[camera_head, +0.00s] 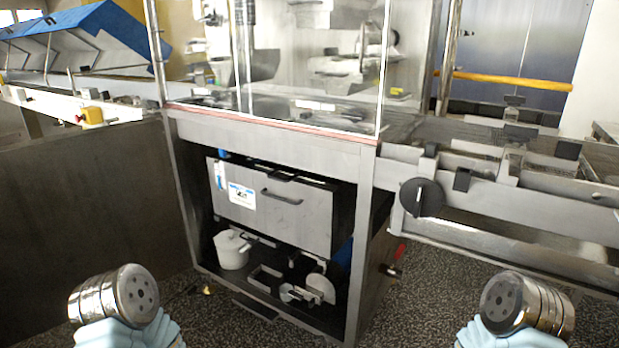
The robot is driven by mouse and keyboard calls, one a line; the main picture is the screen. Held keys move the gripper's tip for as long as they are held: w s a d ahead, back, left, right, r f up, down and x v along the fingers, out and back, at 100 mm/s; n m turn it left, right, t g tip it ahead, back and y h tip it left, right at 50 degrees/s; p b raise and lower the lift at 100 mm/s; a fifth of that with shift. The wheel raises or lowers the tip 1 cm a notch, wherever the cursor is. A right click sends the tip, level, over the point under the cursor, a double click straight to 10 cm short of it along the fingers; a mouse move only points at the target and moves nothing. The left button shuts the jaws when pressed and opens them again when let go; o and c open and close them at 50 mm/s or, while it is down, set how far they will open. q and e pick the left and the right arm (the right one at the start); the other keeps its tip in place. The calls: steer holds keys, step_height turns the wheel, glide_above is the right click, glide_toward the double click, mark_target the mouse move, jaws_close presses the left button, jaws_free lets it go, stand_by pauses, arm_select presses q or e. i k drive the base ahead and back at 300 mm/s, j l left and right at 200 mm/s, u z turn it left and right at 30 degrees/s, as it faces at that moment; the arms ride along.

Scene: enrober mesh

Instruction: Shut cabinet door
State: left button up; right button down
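The cabinet is a metal frame (365,250) under the glass-walled machine in the middle of the head view. A grey front panel (305,225) with a dark handle (282,197) and a label covers its upper part. A dark gap shows along the panel's top edge. Below it the cabinet is open, and a white pot (231,250) and several metal parts (300,290) show inside. I cannot tell which panel is the door. Only rounded metal parts of my two arms show at the lower left and lower right; neither gripper is in view.
A large dark grey panel (85,230) stands left of the cabinet. A round black knob (422,197) and metal rails stick out on the right. Red-tipped fittings (398,252) sit on the cabinet's right side. Speckled floor (425,300) is clear in front.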

mark_target(76, 206)
steer(key=j, duration=0.45)
steer(key=i+j, duration=0.15)
steer(key=j, duration=0.35)
steer(key=j+u, duration=0.1)
steer(key=j, duration=0.35)
steer(key=i+j, duration=0.15)
steer(key=j, duration=0.35)
steer(key=i+j, duration=0.1)
steer(key=j, duration=0.35)
steer(key=u, duration=0.05)
